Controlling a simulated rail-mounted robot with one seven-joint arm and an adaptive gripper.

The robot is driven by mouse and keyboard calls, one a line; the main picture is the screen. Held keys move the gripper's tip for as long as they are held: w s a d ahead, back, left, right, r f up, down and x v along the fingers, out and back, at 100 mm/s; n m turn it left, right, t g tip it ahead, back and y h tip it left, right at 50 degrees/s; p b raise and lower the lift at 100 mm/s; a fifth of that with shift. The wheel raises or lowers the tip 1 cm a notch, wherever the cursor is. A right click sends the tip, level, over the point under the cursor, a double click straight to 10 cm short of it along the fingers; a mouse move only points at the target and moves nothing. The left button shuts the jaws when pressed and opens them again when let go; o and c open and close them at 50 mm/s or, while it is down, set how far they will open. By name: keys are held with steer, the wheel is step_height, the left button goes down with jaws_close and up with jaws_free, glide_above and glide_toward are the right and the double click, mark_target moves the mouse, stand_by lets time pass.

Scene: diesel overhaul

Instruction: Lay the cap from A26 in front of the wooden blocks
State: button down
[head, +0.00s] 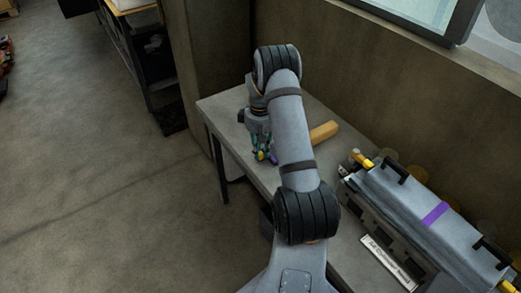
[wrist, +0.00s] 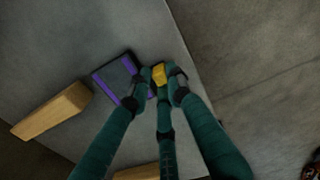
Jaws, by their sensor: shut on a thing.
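My gripper (wrist: 160,80) is shut on a small yellow cap (wrist: 159,74), held between its green fingertips. In the head view my gripper (head: 262,150) is at the grey table's left part, with the yellow cap (head: 261,156) at its tips. I cannot tell whether the cap touches the table. One wooden block (wrist: 52,110) lies at left in the wrist view, and part of another wooden block (wrist: 137,173) shows at the bottom edge. In the head view a wooden block (head: 324,131) lies right of my gripper, partly behind my arm.
A purple-edged square (wrist: 101,85) lies on the table beside my fingers, partly hidden by them. A long grey engine part (head: 415,205) with yellow fittings, black handles and a purple band stands on the right, with a white label plate (head: 388,262) before it. The table's edge is close to my gripper.

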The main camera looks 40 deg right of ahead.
steer(key=c, duration=1.6)
jaws_free()
steer(key=shift+f, duration=0.1)
step_height(320, 180, up, 12)
steer(key=shift+r, duration=0.2)
